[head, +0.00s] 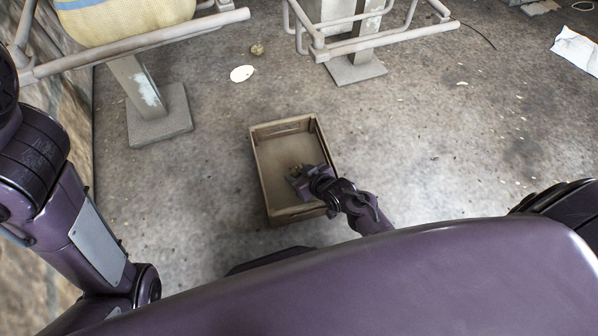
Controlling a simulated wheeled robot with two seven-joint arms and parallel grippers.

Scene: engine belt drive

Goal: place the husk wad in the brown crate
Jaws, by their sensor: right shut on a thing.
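The brown crate (265,180) stands open on the floor in the middle of the head view. My right gripper (296,172) is over the crate's opening, toward its right side. It is shut on a small tan-brown lump, the husk wad (296,168), which is mostly hidden by the fingers. I cannot tell whether the wad touches the crate's bottom. My left arm shows at the left edge, but its gripper is out of view.
A small brown lump (257,49) and a white flat disc (242,73) lie on the floor beyond the crate. Metal-framed stands, one with a yellow sack (125,20), are at the back. White paper (577,48) lies far right. Floor around the crate is clear.

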